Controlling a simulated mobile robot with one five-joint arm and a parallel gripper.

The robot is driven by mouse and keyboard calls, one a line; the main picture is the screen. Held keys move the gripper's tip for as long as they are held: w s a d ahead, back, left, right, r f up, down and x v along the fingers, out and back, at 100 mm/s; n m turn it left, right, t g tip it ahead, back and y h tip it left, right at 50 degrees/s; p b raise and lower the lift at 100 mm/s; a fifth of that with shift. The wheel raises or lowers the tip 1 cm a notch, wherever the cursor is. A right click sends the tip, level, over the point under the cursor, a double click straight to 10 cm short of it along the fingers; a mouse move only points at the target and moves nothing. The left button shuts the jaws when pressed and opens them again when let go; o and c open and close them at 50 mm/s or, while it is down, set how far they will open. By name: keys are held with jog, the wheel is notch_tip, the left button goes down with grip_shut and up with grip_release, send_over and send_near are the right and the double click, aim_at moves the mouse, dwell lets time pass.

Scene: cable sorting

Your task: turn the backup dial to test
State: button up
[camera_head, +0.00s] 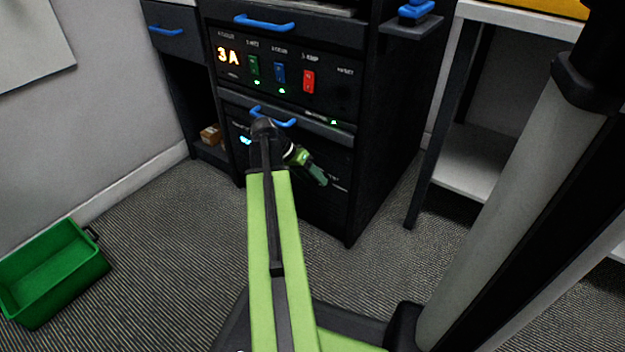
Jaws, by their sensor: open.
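A black cabinet panel (290,135) stands ahead, with a lit orange "3A" display and a green, a blue and a red switch on its upper unit. My green arm reaches forward, and my gripper (319,176) is in front of the cabinet's lower unit, pointing down to the right. The jaws look small and dark here; they are open and nothing shows between them. The backup dial cannot be made out; my arm and gripper cover part of the lower unit. Small pale labels show there, too small to read.
Blue handles (264,22) stick out from the cabinet front. A green bin (52,272) is on the carpet at the left. A small brown box (210,134) sits on a low shelf. A white-shelved rack (480,160) stands at right. The carpet between bin and cabinet is clear.

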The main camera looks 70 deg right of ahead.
jog(key=p+v, duration=1.2)
jog(key=v, duration=0.4)
jog(key=shift+r+p, duration=0.2)
jog(key=shift+p, duration=0.1)
jog(key=shift+w+a, duration=0.1)
jog(key=shift+w, duration=0.05)
